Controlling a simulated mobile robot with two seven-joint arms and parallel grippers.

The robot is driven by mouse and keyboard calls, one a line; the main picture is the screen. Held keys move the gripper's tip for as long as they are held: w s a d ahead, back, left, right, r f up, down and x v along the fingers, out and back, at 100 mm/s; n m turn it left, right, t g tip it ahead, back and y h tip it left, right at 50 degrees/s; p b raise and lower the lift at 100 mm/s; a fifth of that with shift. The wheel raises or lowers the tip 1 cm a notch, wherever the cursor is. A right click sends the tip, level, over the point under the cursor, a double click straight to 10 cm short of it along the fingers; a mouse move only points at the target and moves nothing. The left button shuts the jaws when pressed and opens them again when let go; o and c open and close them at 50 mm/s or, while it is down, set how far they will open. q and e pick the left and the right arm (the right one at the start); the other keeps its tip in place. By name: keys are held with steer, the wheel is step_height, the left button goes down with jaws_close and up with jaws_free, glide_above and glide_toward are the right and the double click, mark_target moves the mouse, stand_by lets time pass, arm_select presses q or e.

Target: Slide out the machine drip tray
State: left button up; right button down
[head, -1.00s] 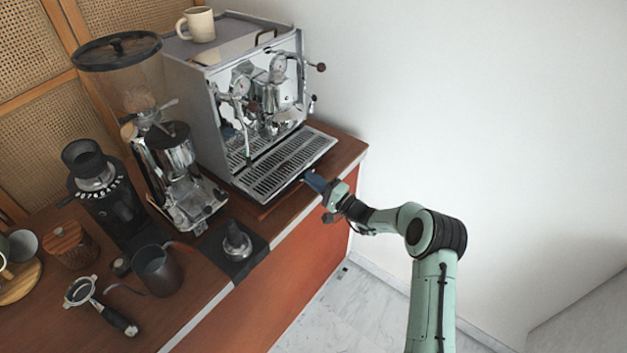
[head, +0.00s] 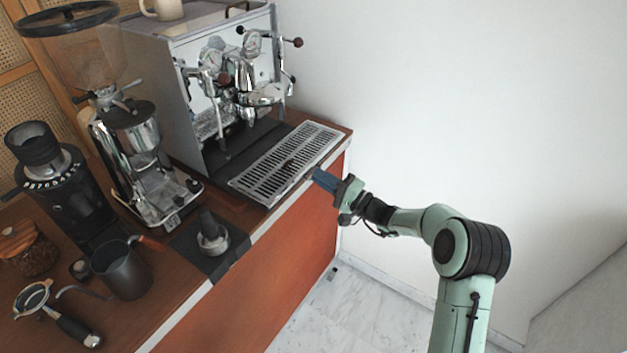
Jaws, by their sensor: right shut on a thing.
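The drip tray (head: 262,177) is a flat metal grate at the foot of the chrome espresso machine (head: 205,100). It sticks out forward from the machine, with a dark gap behind it, and its front edge is near the counter's front edge. My right gripper (head: 318,175) is shut on the tray's front edge, toward its right part; its fingertips partly hide the contact. My left gripper is not in view.
A grinder (head: 150,170) stands left of the machine. A tamper (head: 212,236) on a dark mat, a dark pitcher (head: 122,272) and a portafilter (head: 62,318) are on the counter's left. The floor (head: 335,310) before the counter is clear.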

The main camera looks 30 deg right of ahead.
steer(key=shift+f, duration=0.1)
steer(key=c, duration=1.3)
jaws_free()
steer(key=shift+o, duration=0.2)
steer(key=b+v, duration=0.1)
steer(key=v, duration=1.2)
steer(key=shift+d, duration=0.2)
